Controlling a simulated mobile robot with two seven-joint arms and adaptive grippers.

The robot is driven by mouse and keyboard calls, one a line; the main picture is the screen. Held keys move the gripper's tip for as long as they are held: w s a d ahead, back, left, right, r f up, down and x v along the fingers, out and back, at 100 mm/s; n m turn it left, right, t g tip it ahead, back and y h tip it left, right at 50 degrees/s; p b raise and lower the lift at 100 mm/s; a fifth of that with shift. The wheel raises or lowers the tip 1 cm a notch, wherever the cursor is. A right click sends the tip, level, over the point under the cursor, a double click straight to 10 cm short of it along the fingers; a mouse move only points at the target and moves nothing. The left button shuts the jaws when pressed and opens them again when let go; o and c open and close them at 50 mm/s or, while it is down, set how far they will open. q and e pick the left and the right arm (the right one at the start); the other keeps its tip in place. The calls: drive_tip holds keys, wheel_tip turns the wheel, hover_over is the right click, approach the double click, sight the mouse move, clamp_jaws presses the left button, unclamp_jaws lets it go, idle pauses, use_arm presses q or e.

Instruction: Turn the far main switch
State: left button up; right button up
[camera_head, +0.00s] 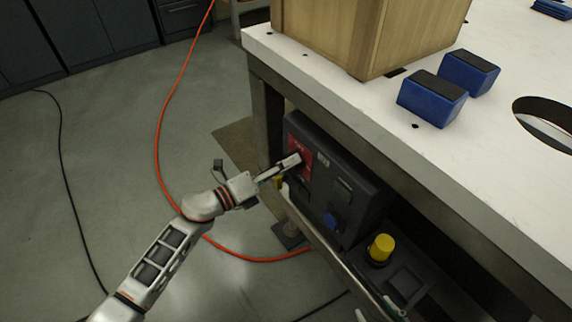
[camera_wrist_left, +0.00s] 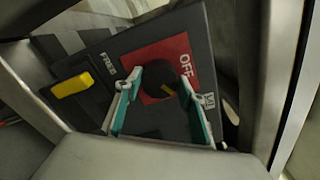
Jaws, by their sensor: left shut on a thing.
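The main switch (camera_wrist_left: 158,78) is a dark round knob with a small yellow mark, on a red plate (camera_wrist_left: 187,47) with the word OFF. In the head view the red plate (camera_head: 306,168) is at the far end of the dark control box (camera_head: 345,183) under the table. My left gripper (camera_head: 292,162) reaches it from the left and covers most of the knob there. In the left wrist view its two fingers (camera_wrist_left: 160,82) are on either side of the knob, shut on it. Only two pale fingertips of my right gripper (camera_head: 376,312) show at the bottom edge, apart, with nothing between them.
The white tabletop (camera_head: 395,125) with a wooden box (camera_head: 375,35) and blue blocks (camera_head: 432,98) overhangs the control box. A blue knob (camera_head: 332,221) and yellow button (camera_head: 381,247) are nearer. A yellow handle (camera_wrist_left: 72,85) sits beside the plate. An orange hose (camera_head: 158,150) lies on the floor.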

use_arm(q)
drive_tip(key=shift+n+p, duration=2.4)
drive_tip(key=shift+n, duration=3.6)
use_arm(e)
drive_tip(key=shift+s+d+h, duration=0.3)
drive_tip(key=shift+s+d, duration=0.2)
drive_tip(key=shift+s, duration=0.1)
use_arm(q)
drive_tip(key=shift+f, duration=0.1)
use_arm(e)
drive_tip(key=shift+d+r, duration=0.1)
use_arm(q)
drive_tip(key=o, duration=1.1)
use_arm(e)
drive_tip(key=shift+w+r, duration=0.2)
drive_tip(key=shift+w, duration=0.25)
